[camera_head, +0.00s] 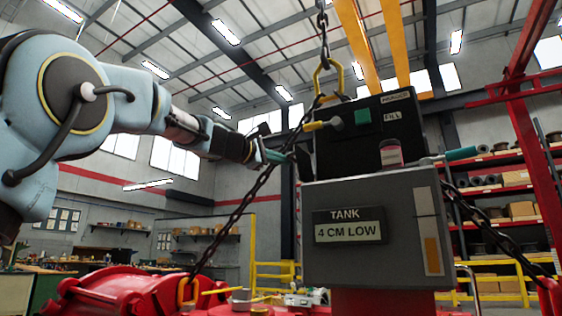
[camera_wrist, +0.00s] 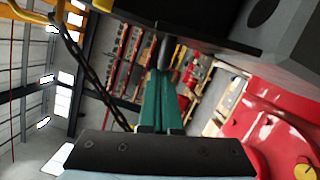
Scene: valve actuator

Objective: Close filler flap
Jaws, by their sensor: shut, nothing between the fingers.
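The grey tank box (camera_head: 380,262) with a "TANK 4 CM LOW" label stands at the centre right of the head view. A black box (camera_head: 350,160) with small labels rises behind its top. My gripper (camera_head: 280,157) is shut and empty just left of this plate. I cannot tell whether they touch. In the wrist view my green fingers (camera_wrist: 159,82) lie together, below a dark overhanging edge (camera_wrist: 190,28).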

